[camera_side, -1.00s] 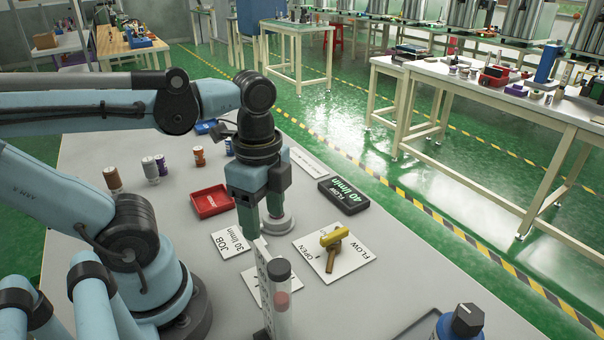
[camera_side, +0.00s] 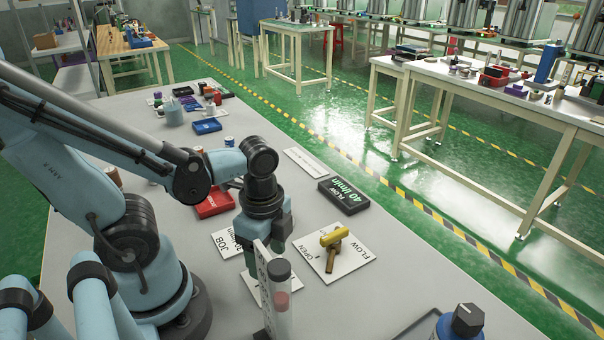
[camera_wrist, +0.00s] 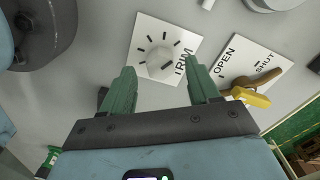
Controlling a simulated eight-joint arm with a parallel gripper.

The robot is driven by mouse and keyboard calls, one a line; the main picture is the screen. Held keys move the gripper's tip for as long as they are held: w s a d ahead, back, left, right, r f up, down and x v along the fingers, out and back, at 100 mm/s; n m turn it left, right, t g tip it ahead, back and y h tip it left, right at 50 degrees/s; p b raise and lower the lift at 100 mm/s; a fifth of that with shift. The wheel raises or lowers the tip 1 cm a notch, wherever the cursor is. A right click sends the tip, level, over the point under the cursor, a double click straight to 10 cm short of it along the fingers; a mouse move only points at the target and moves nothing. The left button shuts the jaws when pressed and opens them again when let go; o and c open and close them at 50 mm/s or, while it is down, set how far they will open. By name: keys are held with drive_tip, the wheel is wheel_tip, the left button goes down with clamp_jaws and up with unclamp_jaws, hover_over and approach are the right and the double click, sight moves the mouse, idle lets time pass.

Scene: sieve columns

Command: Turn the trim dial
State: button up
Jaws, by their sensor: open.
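The trim dial (camera_wrist: 160,62) is a pale round knob on a white plate marked TRIM (camera_wrist: 184,30), with tick marks around it. In the side view the trim plate (camera_side: 254,290) is partly hidden by my gripper and the clear tube. My gripper (camera_wrist: 160,80) points down over the plate, its green fingers open, with the dial showing between and beyond the fingertips. In the side view it hides the dial. I cannot tell whether a finger touches it. A clear tube with a red float (camera_side: 282,300) stands in front. The display (camera_side: 343,196) reads 40 l/min.
A yellow-handled valve (camera_side: 335,237) sits on the FLOW plate (camera_side: 355,262), right of my gripper. A job card (camera_side: 194,243) reading 30 l/min lies to the left. A red tray (camera_side: 214,203) lies behind. A blue container with a black knob (camera_side: 467,320) is front right.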

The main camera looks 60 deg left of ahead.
drive_tip(key=shift+f, duration=1.1)
drive_tip(key=shift+c, duration=0.2)
drive_tip(key=c, duration=1)
drive_tip(key=shift+n, duration=0.3)
